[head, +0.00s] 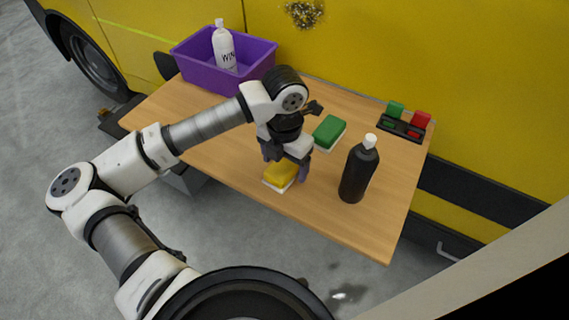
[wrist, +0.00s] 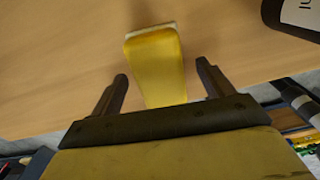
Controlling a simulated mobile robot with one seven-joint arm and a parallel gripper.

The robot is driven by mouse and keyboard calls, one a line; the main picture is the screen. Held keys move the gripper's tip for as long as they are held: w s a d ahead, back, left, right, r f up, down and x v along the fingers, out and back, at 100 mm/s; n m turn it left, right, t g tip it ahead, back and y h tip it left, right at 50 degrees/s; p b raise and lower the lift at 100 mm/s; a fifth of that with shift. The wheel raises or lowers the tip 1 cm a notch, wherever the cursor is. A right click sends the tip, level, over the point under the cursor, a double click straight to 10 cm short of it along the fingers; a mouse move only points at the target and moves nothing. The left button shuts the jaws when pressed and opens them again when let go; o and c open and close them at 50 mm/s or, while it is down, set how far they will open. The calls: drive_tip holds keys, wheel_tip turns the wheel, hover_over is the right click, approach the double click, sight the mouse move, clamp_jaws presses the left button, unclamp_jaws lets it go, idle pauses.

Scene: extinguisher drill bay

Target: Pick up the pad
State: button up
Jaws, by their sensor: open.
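A yellow pad with a white base (head: 279,176) lies near the front edge of the wooden table. A green pad with a white base (head: 329,132) lies farther back and to the right. My gripper (head: 287,168) is over the yellow pad, jaws open and pointing down. In the wrist view the yellow pad (wrist: 156,62) lies between the two spread fingers of my gripper (wrist: 161,72), with gaps on both sides. Its far end reaches past the fingertips. I cannot tell how high the fingertips are above the table.
A black bottle with a white cap (head: 360,170) stands close to the right of my gripper. A purple bin (head: 200,72) holding a white bottle (head: 224,47) is at the back left. A black holder with green and red items (head: 400,129) is at the right. The table (head: 370,228) is bare at front right.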

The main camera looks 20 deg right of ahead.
sight(285, 164)
drive_tip(key=shift+f, duration=0.5)
drive_tip(key=c, duration=1.1)
drive_tip(key=shift+r, duration=0.15)
wheel_tip(285, 164, up, 20)
drive_tip(key=b, duration=0.3)
